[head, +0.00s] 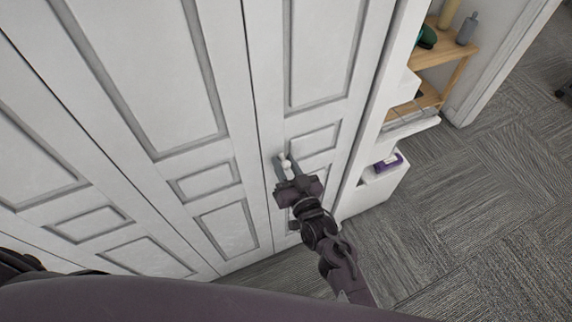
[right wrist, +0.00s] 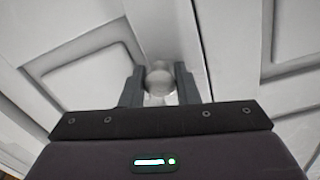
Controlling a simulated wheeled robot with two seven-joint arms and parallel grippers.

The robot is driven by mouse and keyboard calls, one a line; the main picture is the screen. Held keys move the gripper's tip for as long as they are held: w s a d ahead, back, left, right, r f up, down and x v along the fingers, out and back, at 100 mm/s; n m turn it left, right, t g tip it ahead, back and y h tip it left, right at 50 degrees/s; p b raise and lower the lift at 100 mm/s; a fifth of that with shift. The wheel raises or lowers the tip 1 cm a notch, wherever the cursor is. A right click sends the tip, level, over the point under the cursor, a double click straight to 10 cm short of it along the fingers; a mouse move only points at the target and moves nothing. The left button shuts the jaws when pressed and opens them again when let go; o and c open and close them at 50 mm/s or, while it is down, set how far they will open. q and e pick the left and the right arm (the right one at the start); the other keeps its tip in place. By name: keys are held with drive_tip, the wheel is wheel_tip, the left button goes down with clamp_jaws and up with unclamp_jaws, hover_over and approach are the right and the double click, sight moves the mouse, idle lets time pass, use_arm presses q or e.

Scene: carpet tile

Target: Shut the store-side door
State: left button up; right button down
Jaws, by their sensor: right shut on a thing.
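The white panelled door (head: 310,55) stands at the right end of a row of similar white panels in the head view. Its small round white knob (head: 286,163) sits near its left edge. My right gripper (head: 285,168) is at the knob, with its fingers on either side of it. In the right wrist view the knob (right wrist: 159,80) sits between the two fingertips, and the gripper is shut on it. A narrow seam runs beside the knob, between this door and the neighbouring panel (head: 150,70). My left gripper is not in view.
Right of the door is an open white unit (head: 385,190) with a purple item (head: 388,163) in it. Behind it a wooden shelf (head: 440,50) holds bottles and a green item. Grey carpet tile (head: 480,200) lies clear at the right.

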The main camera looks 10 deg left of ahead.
drive_tip(key=shift+a+r, duration=0.15)
drive_tip(key=shift+r, duration=0.05)
drive_tip(key=c, duration=1.1)
unclamp_jaws()
drive_tip(key=shift+w+f, duration=0.1)
drive_tip(key=shift+s+d+f, duration=0.2)
drive_tip(key=shift+s, duration=0.3)
drive_tip(key=b+v, duration=0.1)
drive_tip(key=v, duration=0.5)
drive_tip(key=shift+s+d, duration=0.2)
drive_tip(key=shift+d, duration=0.25)
drive_tip(key=shift+r, duration=0.15)
